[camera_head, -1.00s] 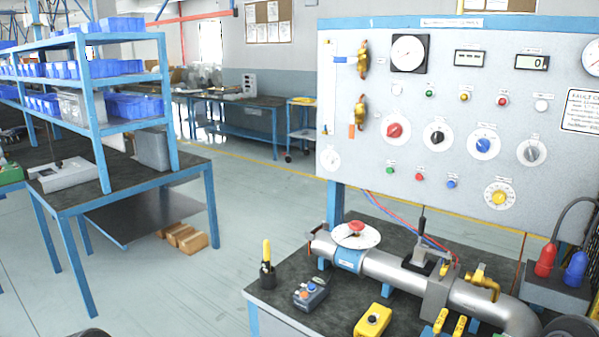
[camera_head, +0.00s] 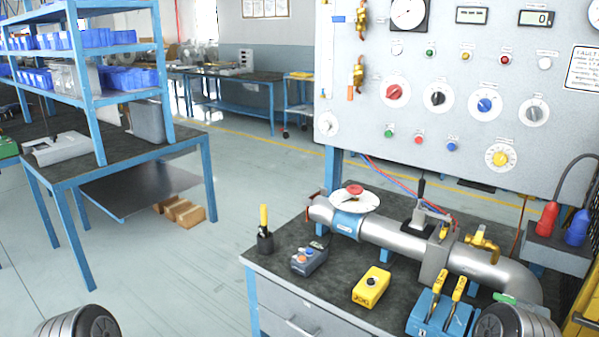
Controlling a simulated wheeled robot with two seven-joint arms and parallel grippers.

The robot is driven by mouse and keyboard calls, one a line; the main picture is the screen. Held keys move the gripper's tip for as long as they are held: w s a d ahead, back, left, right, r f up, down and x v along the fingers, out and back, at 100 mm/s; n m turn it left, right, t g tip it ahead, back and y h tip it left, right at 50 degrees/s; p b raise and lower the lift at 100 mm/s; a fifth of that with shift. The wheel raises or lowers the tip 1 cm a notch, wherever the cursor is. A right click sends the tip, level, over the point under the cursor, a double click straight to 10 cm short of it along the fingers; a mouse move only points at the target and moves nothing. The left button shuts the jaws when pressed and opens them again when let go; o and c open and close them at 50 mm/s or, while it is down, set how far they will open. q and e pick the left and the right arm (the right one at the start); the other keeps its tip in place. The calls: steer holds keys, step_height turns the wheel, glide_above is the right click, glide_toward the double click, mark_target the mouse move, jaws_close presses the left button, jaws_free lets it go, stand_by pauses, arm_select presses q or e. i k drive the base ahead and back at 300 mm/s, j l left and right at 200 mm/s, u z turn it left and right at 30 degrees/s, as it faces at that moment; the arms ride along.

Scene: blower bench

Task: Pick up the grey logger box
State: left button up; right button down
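Neither of my grippers shows. Only rounded grey and black parts of my arms show at the bottom left and bottom right edges.
A black cup with a yellow-handled tool (camera_head: 265,236) stands left of the box. A yellow button box (camera_head: 371,287) is to its right. The steel pipe (camera_head: 385,234) runs behind, with a blue holder (camera_head: 440,314) at front right.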

mark_target(320, 253)
steer(key=z, duration=0.25)
steer(key=i+j+z, duration=0.3)
steer(key=j+z, duration=0.3)
steer(key=i+j+z, duration=0.3)
steer(key=i+j, duration=0.1)
steer(key=j, duration=0.6)
steer(key=i+j+z, duration=0.1)
steer(key=j, duration=0.65)
